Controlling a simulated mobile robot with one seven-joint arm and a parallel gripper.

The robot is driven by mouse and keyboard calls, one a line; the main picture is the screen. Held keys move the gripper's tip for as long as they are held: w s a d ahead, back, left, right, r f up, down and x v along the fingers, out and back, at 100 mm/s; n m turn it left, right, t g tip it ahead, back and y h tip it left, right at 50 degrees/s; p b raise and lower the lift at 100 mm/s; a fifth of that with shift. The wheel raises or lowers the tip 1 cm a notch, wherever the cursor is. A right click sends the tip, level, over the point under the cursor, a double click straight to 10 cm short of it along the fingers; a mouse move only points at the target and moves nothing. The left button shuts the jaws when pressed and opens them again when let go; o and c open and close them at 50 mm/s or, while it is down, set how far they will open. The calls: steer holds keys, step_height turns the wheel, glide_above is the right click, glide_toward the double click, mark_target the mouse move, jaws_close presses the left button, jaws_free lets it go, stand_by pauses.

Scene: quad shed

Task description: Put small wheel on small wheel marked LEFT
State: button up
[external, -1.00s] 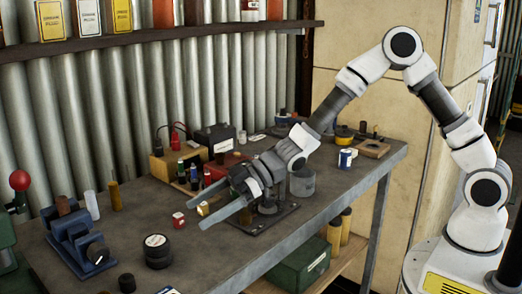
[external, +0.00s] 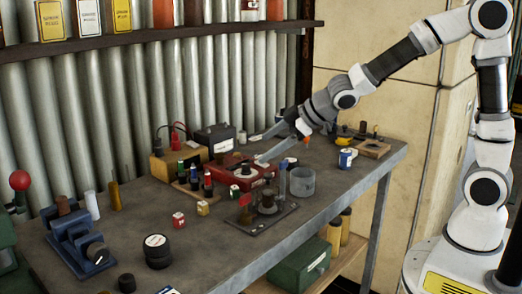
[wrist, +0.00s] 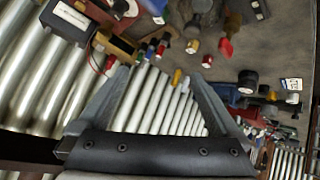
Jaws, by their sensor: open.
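A stack of two black round pieces (external: 157,252), which look like small wheels, stands at the front left of the bench in the external view. The top one bears a pale label with a reddish mark; I cannot read it. The upper piece rests on the lower one, about aligned. What looks like the same dark stack shows in the wrist view (wrist: 247,82). My gripper (external: 258,148) is open and empty, above the back of the bench, well away from the stack. Its fingers spread apart in the wrist view (wrist: 157,80).
A blue vise-like fixture (external: 83,240) stands left of the stack, and a black knob-like piece (external: 127,283) in front. A red box (external: 240,175), a grey can (external: 302,181) and a dark plate with posts (external: 256,222) lie below my gripper. Corrugated wall and shelf stand behind.

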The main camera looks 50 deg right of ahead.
steer(key=s+d+r+m+g+h, duration=0.1)
steer(key=s+d+r+m+h, duration=0.15)
steer(key=s+d, duration=0.65)
steer(key=s+d+r+m+g+h, duration=0.1)
steer(key=s+d+r+m+h, duration=0.2)
steer(key=s+d, duration=0.5)
steer(key=s+f+m+g+y, duration=0.1)
steer(key=s+m+y, duration=0.1)
steer(key=s, duration=0.7)
steer(key=shift+s+d+f+m+g, duration=0.25)
steer(key=shift+d+m+g, duration=0.15)
steer(key=shift+m, duration=0.15)
